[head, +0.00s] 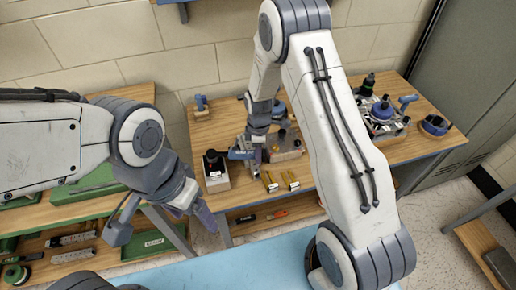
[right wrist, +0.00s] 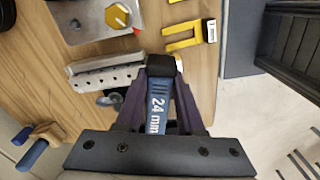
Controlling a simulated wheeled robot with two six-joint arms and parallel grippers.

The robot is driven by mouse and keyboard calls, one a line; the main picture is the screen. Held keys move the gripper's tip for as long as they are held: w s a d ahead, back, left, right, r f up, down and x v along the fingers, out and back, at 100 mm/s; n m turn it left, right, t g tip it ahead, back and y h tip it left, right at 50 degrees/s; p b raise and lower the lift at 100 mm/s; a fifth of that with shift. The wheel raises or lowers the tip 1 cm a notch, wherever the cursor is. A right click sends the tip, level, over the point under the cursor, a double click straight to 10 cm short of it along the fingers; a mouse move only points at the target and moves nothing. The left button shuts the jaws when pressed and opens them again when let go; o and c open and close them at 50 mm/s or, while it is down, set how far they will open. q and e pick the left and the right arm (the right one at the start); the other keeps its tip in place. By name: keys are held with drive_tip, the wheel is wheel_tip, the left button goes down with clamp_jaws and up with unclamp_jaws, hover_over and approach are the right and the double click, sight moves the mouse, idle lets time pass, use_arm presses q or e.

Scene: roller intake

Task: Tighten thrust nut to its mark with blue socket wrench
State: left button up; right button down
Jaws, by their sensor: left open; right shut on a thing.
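My right gripper (right wrist: 160,90) is shut on the blue socket wrench (right wrist: 157,108), whose handle reads "24 mm". The wrench's black head (right wrist: 161,65) points away from the gripper, beside a silver block with holes (right wrist: 105,78). In the head view my right gripper (head: 254,152) is low over the wooden bench, partly hidden by its own wrist. My left gripper (head: 200,212) is open and empty, in front of the bench and left of the right arm. I cannot make out the thrust nut or its mark; the wrench head or fixture may hide them.
A box with a black knob (head: 216,171) stands left of the right gripper. A fixture with blue and black parts (head: 382,112) stands at right. A green case (head: 150,243) sits on the lower shelf.

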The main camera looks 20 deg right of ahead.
drive_tip(key=shift+s+a, duration=0.15)
drive_tip(key=shift+s+m, duration=0.1)
drive_tip(key=shift+m, duration=0.2)
drive_tip(key=shift+s+a+m, duration=0.35)
drive_tip(key=shift+s+m, duration=0.15)
drive_tip(key=shift+s, duration=0.2)
drive_tip(key=shift+s+a+m, duration=0.35)
drive_tip(key=shift+s+m, duration=0.15)
drive_tip(key=shift+s, duration=0.15)
drive_tip(key=shift+s+a+m+p, duration=0.35)
drive_tip(key=shift+s+m, duration=0.25)
drive_tip(key=shift+s, duration=0.05)
drive_tip(key=shift+s+a+m+p, duration=0.3)
drive_tip(key=shift+s+a+m, duration=1.35)
drive_tip(key=shift+m, duration=0.15)
drive_tip(key=shift+r, duration=0.1)
